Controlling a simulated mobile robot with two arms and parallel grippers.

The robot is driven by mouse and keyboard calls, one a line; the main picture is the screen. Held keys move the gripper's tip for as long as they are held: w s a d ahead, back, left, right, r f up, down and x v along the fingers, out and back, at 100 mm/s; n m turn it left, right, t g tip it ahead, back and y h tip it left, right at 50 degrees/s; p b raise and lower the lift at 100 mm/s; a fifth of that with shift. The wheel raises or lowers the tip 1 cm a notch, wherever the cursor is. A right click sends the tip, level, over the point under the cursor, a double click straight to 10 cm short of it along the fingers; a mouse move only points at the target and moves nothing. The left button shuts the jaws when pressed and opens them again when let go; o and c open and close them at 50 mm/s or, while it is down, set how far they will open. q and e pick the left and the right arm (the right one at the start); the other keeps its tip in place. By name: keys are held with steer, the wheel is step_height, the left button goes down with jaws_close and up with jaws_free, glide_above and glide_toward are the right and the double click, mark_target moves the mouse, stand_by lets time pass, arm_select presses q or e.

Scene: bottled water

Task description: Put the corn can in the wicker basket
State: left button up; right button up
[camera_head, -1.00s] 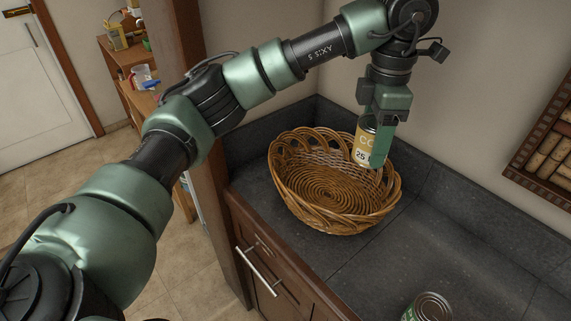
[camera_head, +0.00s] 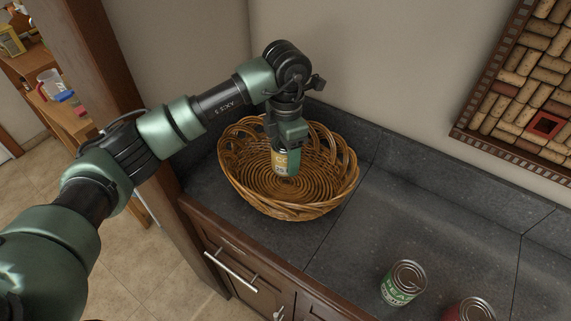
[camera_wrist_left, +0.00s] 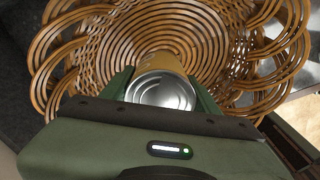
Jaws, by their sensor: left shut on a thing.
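The corn can (camera_head: 283,162) has a yellow label and is upright between the fingers of my left gripper (camera_head: 288,150). My left gripper is shut on it, inside the rim of the wicker basket (camera_head: 240,185). In the left wrist view, the silver lid of the can (camera_wrist_left: 160,92) shows between the two green fingers (camera_wrist_left: 160,90), with the basket's coiled floor (camera_wrist_left: 200,40) beyond. I cannot tell whether the can touches the basket floor. My right gripper is not in view.
The basket stands on a dark stone counter (camera_head: 400,215) near the wall. A green-labelled can (camera_head: 402,284) and a red can (camera_head: 470,310) stand at the lower right. A cork-filled frame (camera_head: 530,90) hangs on the wall. The counter between basket and cans is clear.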

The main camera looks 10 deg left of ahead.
arm_select(q)
step_height(320, 180, down, 2)
steer(key=shift+d, duration=0.1)
step_height(320, 180, down, 3)
steer(key=shift+f+p, duration=0.15)
steer(key=shift+p, duration=0.55)
steer(key=shift+f, duration=0.1)
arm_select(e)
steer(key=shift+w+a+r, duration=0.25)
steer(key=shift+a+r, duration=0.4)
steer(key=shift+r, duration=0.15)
arm_select(q)
steer(key=shift+f+b, duration=0.15)
steer(key=shift+b, duration=0.15)
steer(key=o, duration=1.7)
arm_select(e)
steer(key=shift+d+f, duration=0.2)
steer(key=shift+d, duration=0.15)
